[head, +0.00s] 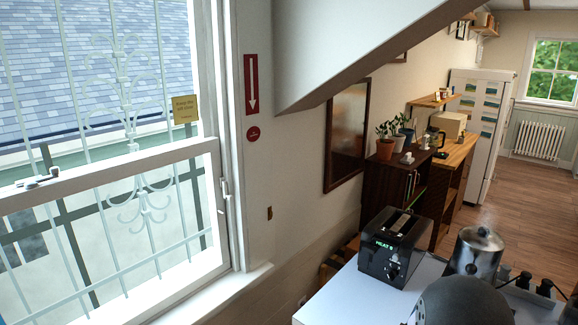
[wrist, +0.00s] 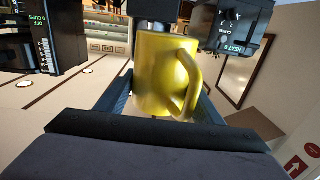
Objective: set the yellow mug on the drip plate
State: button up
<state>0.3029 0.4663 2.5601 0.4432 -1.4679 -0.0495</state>
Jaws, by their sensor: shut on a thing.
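The yellow mug (wrist: 160,75) fills the middle of the wrist view, with its handle on the right side. My gripper (wrist: 160,92) is shut on it, with one dark finger on each side. The wrist view is turned over, so the toaster and lettering appear upside down. A black machine (wrist: 45,40) with a green "0 CUPS" display stands at the upper left of the wrist view. I cannot make out the drip plate in either view. The mug does not show in the head view.
A black toaster (head: 393,246) stands on the white counter (head: 345,295); it also shows in the wrist view (wrist: 236,26). A metal canister (head: 476,252) stands to its right. Dark small objects (head: 525,282) line the counter's right side. A window (head: 110,170) is on the left.

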jog(key=w+a+f+n+t+y, duration=0.1)
jog(key=w+a+n+t+y, duration=0.4)
jog(key=a, duration=0.4)
jog(key=s+a+f+n+y, duration=0.1)
jog(key=a+f+n+y, duration=0.2)
jog(key=a+f+y, duration=0.4)
jog(key=a+f, duration=0.5)
jog(key=a, duration=0.3)
jog(key=shift+s+n, duration=0.3)
jog(key=shift+s, duration=0.1)
